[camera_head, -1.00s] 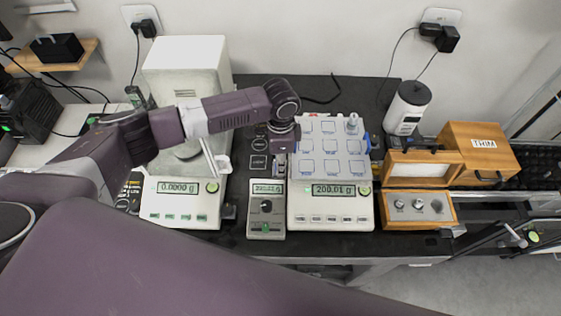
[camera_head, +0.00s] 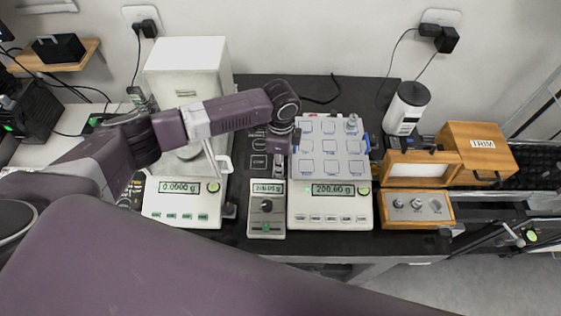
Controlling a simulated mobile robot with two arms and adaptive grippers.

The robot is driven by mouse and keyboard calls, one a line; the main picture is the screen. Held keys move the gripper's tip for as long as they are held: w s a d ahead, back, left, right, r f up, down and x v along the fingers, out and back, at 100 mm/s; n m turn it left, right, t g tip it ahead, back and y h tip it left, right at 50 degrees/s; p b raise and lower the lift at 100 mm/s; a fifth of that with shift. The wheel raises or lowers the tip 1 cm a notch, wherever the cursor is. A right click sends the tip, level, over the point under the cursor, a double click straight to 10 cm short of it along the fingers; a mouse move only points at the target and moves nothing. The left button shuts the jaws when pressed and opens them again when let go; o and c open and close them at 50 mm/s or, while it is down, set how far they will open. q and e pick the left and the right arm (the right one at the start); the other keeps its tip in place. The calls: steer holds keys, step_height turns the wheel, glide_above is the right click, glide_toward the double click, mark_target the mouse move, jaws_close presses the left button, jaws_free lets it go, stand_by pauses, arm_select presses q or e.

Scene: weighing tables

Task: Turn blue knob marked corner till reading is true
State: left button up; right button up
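The wide balance (camera_head: 332,205) has a pan marked in a grid of squares, and its display reads about 200.00 g. A small metal weight (camera_head: 352,124) stands at the pan's back right corner. A blue knob (camera_head: 375,141) shows at the balance's right side near the back. My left gripper (camera_head: 279,168) points down beside the balance's left edge, over the gap behind the small grey meter (camera_head: 266,222). Its fingers are small and dark, so I cannot tell whether they hold anything. Any knob there is hidden behind it. My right gripper is not in view.
A tall white balance (camera_head: 180,215) reading 0.0000 g stands left.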

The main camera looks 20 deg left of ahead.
arm_select(q)
steer(key=shift+o, duration=0.2)
steer(key=shift+r, duration=0.15)
step_height(320, 180, up, 12)
stand_by(0.4)
steer(key=shift+f, duration=0.2)
